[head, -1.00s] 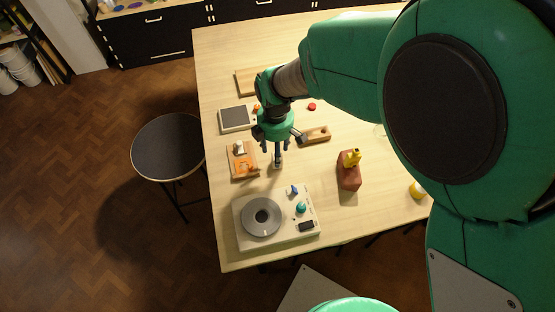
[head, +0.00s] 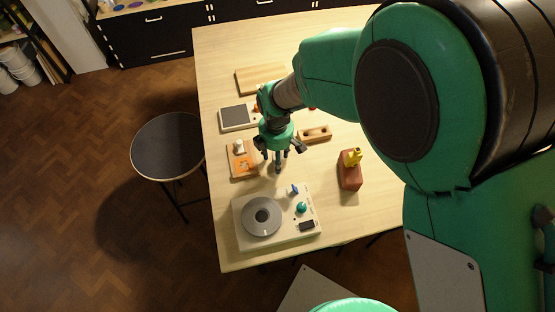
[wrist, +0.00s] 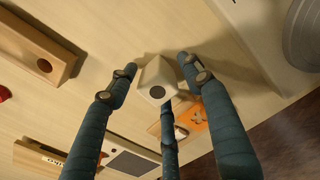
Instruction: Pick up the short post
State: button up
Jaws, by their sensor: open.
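A small pale post (wrist: 157,78) with a dark hole in its end stands on the table between my fingers in the wrist view; it looks like the short post. In the head view it is mostly hidden by the fingers. My gripper (head: 278,162) has three dark fingers, spread apart and pointing down. In the wrist view the gripper (wrist: 162,84) has a finger on the left, one on the right and one below the post. The fingers look open around it, and I cannot tell whether any touches it.
A pale machine with a grey disc (head: 262,230) and knobs stands just in front. An orange tray (head: 243,172) with a white piece lies left. A wooden block with holes (head: 318,133) lies behind right, a brown block with a yellow top (head: 349,178) right. Bare table (head: 325,205) lies between.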

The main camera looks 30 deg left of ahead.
dwell(0.5)
grip_shut()
jog(key=shift+r, duration=0.1)
jog(key=shift+r+p, duration=0.6)
jog(key=shift+r, duration=4.35)
